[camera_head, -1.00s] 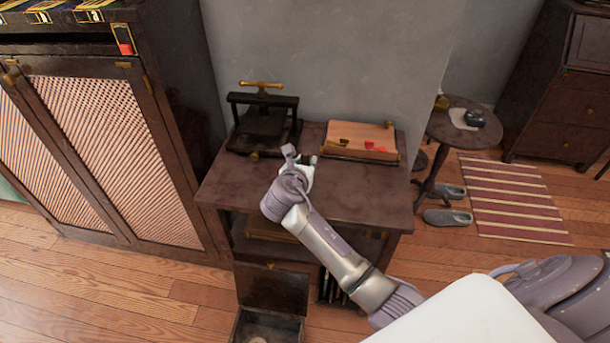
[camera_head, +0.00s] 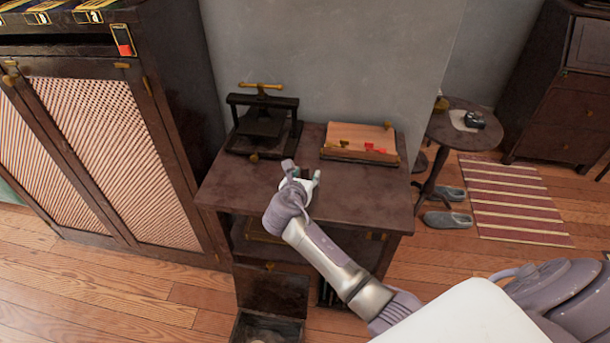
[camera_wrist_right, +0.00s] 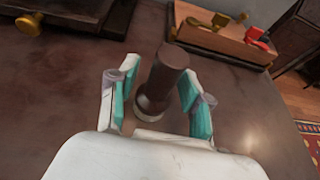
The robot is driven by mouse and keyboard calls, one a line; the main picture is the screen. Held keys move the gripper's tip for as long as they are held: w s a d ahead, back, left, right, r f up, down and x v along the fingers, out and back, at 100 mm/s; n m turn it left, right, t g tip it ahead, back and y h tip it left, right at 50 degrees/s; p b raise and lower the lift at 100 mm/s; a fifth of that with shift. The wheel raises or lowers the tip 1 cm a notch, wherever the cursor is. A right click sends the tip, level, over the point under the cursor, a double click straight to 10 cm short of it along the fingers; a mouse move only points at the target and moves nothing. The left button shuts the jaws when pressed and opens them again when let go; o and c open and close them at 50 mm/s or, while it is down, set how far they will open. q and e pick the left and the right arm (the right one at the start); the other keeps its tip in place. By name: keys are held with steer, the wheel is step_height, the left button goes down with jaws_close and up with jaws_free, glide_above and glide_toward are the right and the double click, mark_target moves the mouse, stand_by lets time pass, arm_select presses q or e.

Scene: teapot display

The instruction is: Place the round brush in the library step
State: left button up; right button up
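The round brush (camera_wrist_right: 166,72) shows in the right wrist view as a dark brown cylinder with a pale lower end, over the dark tabletop. My right gripper (camera_wrist_right: 157,92) is open, with its teal finger pads on either side of the brush and gaps to both. In the head view my right gripper (camera_head: 304,172) is over the middle of the dark table, and I cannot make out the brush there. A dark wooden box with a raised lid (camera_head: 272,292), which looks like the library step, stands open on the floor at the table's front left. My left gripper is not in view.
A black press (camera_head: 264,125) stands at the back left of the table (camera_head: 375,207), and a wooden tray (camera_head: 360,142) with small red and brass pieces at the back right. A tall cabinet (camera_head: 110,150) flanks the left. A small round table (camera_head: 466,122) stands to the right.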

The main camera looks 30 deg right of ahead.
steer(key=shift+s+a+r, duration=0.1)
steer(key=shift+a+r, duration=0.05)
steer(key=shift+r, duration=0.05)
steer(key=p+v, duration=0.1)
steer(key=v, duration=1)
steer(key=shift+s+r, duration=0.2)
steer(key=shift+s, duration=0.1)
steer(key=shift+a, duration=0.1)
